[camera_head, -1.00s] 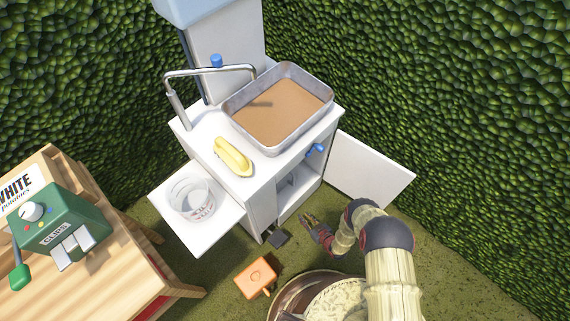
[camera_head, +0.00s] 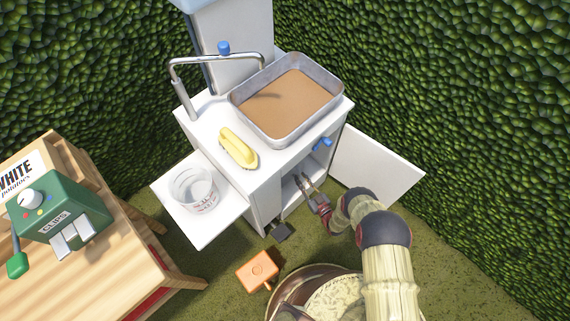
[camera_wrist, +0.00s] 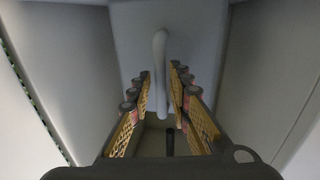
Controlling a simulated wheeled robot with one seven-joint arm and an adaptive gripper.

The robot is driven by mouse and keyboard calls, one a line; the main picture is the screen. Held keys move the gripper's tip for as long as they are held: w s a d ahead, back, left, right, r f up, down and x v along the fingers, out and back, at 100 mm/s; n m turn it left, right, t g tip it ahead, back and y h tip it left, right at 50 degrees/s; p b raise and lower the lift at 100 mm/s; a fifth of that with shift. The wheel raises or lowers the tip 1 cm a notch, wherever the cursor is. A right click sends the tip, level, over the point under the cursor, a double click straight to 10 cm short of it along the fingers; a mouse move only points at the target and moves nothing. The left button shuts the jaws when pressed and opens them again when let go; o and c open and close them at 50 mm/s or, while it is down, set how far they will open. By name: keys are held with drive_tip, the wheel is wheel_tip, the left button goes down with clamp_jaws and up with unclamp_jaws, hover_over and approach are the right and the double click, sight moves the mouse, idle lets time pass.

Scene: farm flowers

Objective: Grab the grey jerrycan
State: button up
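The grey jerrycan (camera_wrist: 205,40) fills the upper middle of the wrist view, inside the white sink cabinet. Its pale upright handle (camera_wrist: 160,50) lies between the two fingers of my gripper (camera_wrist: 161,72). The fingers are open, with a gap on either side of the handle. In the head view my gripper (camera_head: 304,183) reaches into the front opening of the cabinet (camera_head: 263,200). There the jerrycan is mostly hidden by shadow, the cabinet and my gripper.
The cabinet's open door (camera_head: 378,162) stands to the right of my arm. An opened white panel (camera_head: 200,225) with a clear bucket (camera_head: 194,188) is on the left. An orange box-like object (camera_head: 257,270) lies on the ground in front. A wooden table (camera_head: 110,275) stands at the left.

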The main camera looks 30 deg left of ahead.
drive_tip(key=x, duration=0.2)
drive_tip(key=shift+w+a+f+b, duration=0.1)
drive_tip(key=shift+w+a+b, duration=0.05)
drive_tip(key=shift+a+b, duration=0.2)
clamp_jaws()
idle(0.6)
drive_tip(key=shift+w+r, duration=0.1)
drive_tip(key=shift+r, duration=0.1)
